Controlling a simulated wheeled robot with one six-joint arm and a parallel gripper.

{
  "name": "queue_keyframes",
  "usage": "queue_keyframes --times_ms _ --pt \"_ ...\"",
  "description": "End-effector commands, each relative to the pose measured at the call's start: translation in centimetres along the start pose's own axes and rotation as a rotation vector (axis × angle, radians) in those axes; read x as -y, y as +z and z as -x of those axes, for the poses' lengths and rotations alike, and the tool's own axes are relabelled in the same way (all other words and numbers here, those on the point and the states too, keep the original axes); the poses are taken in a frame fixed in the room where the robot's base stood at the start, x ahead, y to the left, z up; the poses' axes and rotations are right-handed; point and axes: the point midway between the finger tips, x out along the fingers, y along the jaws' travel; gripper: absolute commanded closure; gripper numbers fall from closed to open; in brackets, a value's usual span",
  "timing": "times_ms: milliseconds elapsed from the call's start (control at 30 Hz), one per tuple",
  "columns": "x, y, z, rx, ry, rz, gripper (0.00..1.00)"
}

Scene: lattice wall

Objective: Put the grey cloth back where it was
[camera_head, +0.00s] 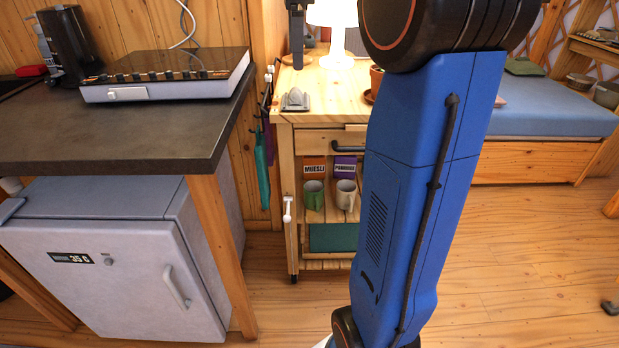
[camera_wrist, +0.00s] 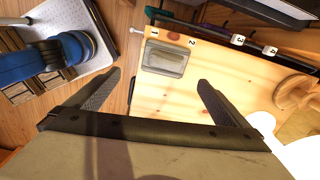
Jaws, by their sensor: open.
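My gripper (camera_head: 297,62) hangs over the left part of the wooden trolley top (camera_head: 335,95). In the wrist view my gripper (camera_wrist: 159,77) has its two fingers wide apart, with nothing between them. A small grey object (camera_head: 295,100) lies at the trolley's front left corner; in the wrist view it is a grey rectangle with a paler rim (camera_wrist: 166,58), just beyond the fingertips. I cannot tell whether it is a dish or a folded cloth. No other grey cloth is clearly visible. A rail (camera_wrist: 215,35) with numbered tags runs along the trolley's side, and a teal thing (camera_head: 262,170) hangs there.
A dark counter (camera_head: 110,125) with a hob (camera_head: 165,75) stands left, above a grey fridge (camera_head: 110,260). A white lamp (camera_head: 338,35) and a terracotta pot (camera_head: 376,80) stand on the trolley. Mugs (camera_head: 314,195) and boxes are on its shelf. My blue arm hides its right side.

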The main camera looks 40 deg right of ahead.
Motion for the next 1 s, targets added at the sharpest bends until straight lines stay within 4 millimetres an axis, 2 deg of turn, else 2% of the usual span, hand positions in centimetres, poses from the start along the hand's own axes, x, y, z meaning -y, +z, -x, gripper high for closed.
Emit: queue_keyframes --times_ms 167,467,667,800,1000 --pt "-5.3 1.1 -1.7 0.006 -0.055 0.285 0.00" --pt "-14.7 1.9 -6.8 -0.014 -0.168 0.840 0.00" --pt "-20.8 1.8 -11.4 -0.053 -0.243 1.206 0.00" --pt "-24.9 1.3 -15.2 -0.094 -0.296 1.461 0.00" --pt "-29.8 0.5 -20.8 -0.169 -0.367 1.795 0.00"
